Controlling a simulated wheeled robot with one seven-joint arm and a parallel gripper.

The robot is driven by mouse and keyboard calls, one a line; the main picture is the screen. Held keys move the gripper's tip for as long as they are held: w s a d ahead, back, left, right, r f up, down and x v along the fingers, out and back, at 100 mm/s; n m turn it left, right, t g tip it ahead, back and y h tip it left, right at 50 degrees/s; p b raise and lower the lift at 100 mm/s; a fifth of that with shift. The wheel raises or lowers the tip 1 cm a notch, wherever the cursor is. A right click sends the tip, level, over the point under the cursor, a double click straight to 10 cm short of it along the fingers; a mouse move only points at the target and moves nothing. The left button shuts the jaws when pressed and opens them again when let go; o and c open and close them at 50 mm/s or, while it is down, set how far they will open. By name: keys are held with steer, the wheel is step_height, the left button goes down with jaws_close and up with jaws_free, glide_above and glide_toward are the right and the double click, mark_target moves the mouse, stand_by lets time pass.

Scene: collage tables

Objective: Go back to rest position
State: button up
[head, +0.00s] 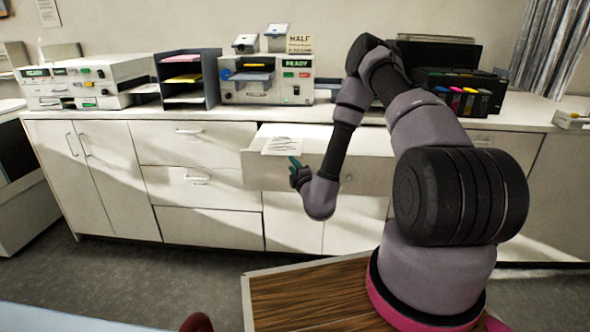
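My gripper (294,161) is at the end of my bent arm, in front of the white cabinet. Teal-green fingertips show at the front edge of a pulled-out drawer (345,168). The gripper is small here, and I cannot tell whether its fingers are open or shut. A sheet of printed paper (281,146) lies at the drawer's left front corner, right by the fingertips. I cannot tell whether the gripper touches the paper or the drawer.
The white cabinet (190,150) carries machines (267,85), a dark tray stack (187,80) and a black printer with ink tanks (460,100). A wooden surface (300,298) is in front below. Grey floor (130,270) lies open at left.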

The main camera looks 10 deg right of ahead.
steer(key=s+a+r+n+g+y, duration=0.2)
steer(key=a+r+n+y, duration=0.4)
steer(key=r, duration=0.4)
steer(key=s+a+r+n+g+y, duration=0.1)
steer(key=s+a+r+n+y, duration=0.1)
steer(key=a+r+n+y, duration=0.45)
steer(key=s+a+r+n+g+y, duration=0.4)
steer(key=s+r+n+g, duration=0.95)
steer(key=n, duration=0.45)
steer(key=s+d+n+g+h, duration=0.2)
steer(key=s+d+n+h, duration=0.4)
steer(key=s+n+h, duration=0.45)
steer(key=s+d+r+n+t+h, duration=0.2)
steer(key=d+r+n+t+h, duration=0.1)
steer(key=d, duration=0.4)
steer(key=s+d+r+n+t+h, duration=0.1)
steer(key=d+r+n+t, duration=0.3)
steer(key=d, duration=0.4)
steer(key=shift+s+d+n+t+h, duration=0.2)
steer(key=shift+s+n+t+h, duration=0.2)
steer(key=shift+h, duration=0.5)
